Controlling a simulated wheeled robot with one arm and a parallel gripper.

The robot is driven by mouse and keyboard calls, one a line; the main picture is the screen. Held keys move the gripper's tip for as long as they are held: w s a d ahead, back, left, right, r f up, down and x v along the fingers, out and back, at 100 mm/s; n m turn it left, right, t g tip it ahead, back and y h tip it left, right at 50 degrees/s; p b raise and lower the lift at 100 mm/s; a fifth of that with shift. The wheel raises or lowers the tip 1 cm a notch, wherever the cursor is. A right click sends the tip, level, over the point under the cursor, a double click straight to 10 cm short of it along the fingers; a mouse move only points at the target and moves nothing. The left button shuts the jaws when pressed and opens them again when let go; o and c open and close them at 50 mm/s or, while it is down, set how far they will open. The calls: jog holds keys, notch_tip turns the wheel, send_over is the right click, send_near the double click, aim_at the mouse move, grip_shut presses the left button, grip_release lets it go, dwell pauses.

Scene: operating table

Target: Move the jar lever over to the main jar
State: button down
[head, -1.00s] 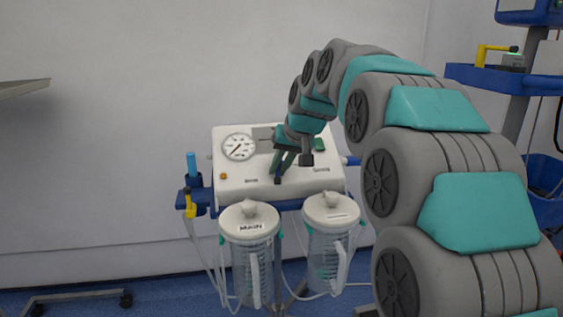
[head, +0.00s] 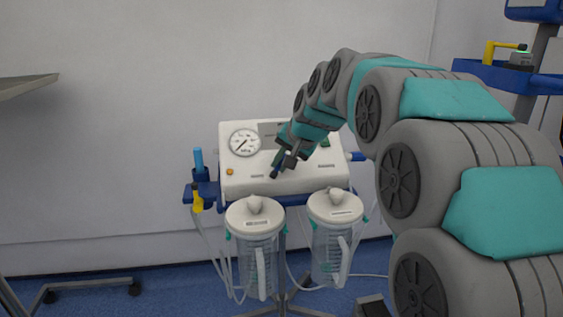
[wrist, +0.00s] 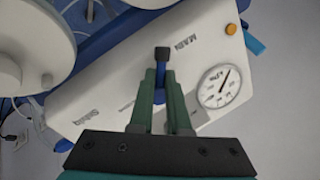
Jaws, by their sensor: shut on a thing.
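The jar lever (wrist: 162,54), blue with a dark knob, stands between my gripper's green fingers (wrist: 160,82) in the wrist view. My gripper is shut on it. In the head view my gripper (head: 282,162) is at the front of the white suction panel (head: 240,182), and the knob (head: 274,174) points down and left. The panel's MAIN label (wrist: 183,46) is right of the knob in the wrist view. The main jar (head: 254,245) hangs below the panel at left; the other jar (head: 332,240) hangs at right. The lever's base is hidden.
A round gauge (head: 244,142) and an orange button (head: 229,171) are on the panel's left. A blue rail with a yellow fitting (head: 197,198) is beside it. A blue equipment stand (head: 500,76) is at far right.

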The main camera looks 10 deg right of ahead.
jog(key=shift+r, duration=0.15)
jog(key=c, duration=0.9)
grip_release()
jog(key=v, duration=0.7)
jog(key=shift+s+d+r, duration=0.1)
jog(key=shift+s+r, duration=0.1)
jog(key=shift+s, duration=0.05)
jog(key=s+f+n+g+h, duration=0.1)
jog(key=s+f+n+g, duration=0.1)
jog(key=s+f, duration=0.6)
jog(key=s+f+n+g+h, duration=0.1)
jog(key=s+f+g, duration=0.3)
jog(key=s, duration=1.4)
jog(key=s+f+n+g, duration=0.3)
jog(key=s+f, duration=0.9)
jog(key=s, duration=0.1)
jog(key=shift+d+f+h, duration=0.3)
jog(key=shift+d+h, duration=0.1)
